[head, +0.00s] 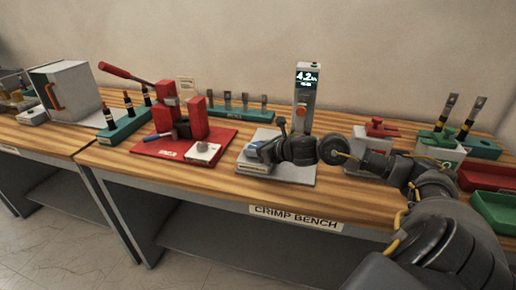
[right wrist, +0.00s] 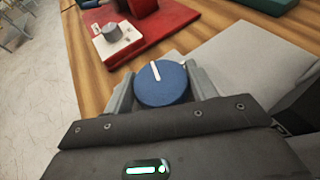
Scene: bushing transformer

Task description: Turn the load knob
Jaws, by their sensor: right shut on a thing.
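The load knob (right wrist: 161,85) is a round blue knob with a white pointer line, in the right wrist view. The line runs from near the knob's centre toward its far edge, leaning slightly left. My right gripper (head: 261,151) reaches in from the right over the grey tester base (head: 293,173). In the right wrist view its two fingers stand on either side of the knob, shut on it. In the head view the gripper mostly hides the knob. The tester's upright display (head: 307,77) reads about 4.2, with an orange button below. My left gripper is out of view.
A red crimp press (head: 166,103) on a red base stands left of the tester, with a grey knob (right wrist: 110,31) on a white plate. A teal rack (head: 238,112) is behind. A white block with a red clamp (head: 376,129) and a green tray (head: 494,212) are right.

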